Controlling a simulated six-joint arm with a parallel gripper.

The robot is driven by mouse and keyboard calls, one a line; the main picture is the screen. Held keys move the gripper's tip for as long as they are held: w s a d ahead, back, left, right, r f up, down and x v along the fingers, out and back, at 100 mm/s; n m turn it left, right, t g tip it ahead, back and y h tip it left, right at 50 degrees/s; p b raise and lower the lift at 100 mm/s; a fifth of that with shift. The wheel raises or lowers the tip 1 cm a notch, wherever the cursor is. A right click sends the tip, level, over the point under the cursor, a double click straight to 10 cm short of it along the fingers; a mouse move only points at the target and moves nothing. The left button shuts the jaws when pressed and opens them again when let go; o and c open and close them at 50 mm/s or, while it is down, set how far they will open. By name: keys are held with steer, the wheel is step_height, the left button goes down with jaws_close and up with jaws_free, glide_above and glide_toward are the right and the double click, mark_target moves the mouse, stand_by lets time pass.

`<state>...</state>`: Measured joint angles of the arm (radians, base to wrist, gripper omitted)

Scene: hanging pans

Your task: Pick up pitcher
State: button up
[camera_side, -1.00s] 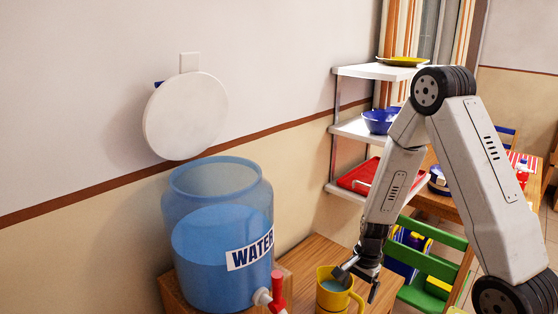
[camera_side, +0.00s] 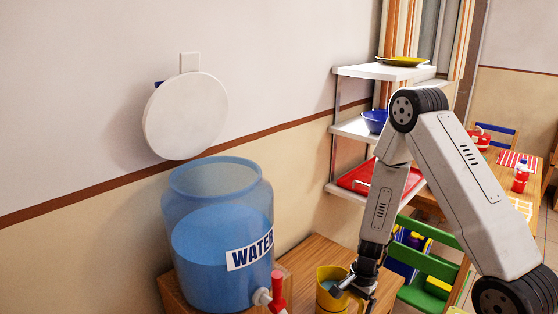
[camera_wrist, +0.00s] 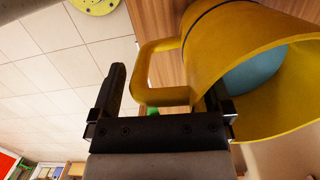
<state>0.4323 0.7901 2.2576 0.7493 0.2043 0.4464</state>
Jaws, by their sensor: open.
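The yellow pitcher (camera_side: 328,302) stands on the wooden counter, with bluish content visible inside. In the wrist view the pitcher (camera_wrist: 222,45) fills the upper right, tilted in the picture, and its loop handle (camera_wrist: 148,70) points left. My gripper (camera_side: 354,294) is at the pitcher's right side, low by the handle. In the wrist view my gripper (camera_wrist: 165,80) is open, with one finger left of the handle and the other overlapping the pitcher's wall. I cannot tell whether either finger touches it. In the side view the gripper hides most of the handle.
A large blue water jug (camera_side: 215,260) with a red tap (camera_side: 278,290) stands close left of the pitcher. A green chair (camera_side: 432,262) is to the right. A white shelf (camera_side: 355,130) with dishes stands behind. Bare counter (camera_side: 310,256) shows behind the pitcher.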

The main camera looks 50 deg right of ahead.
stand_by(0.4)
jaws_close()
steer(key=shift+r, duration=0.1)
stand_by(0.3)
steer(key=shift+r, duration=4.9)
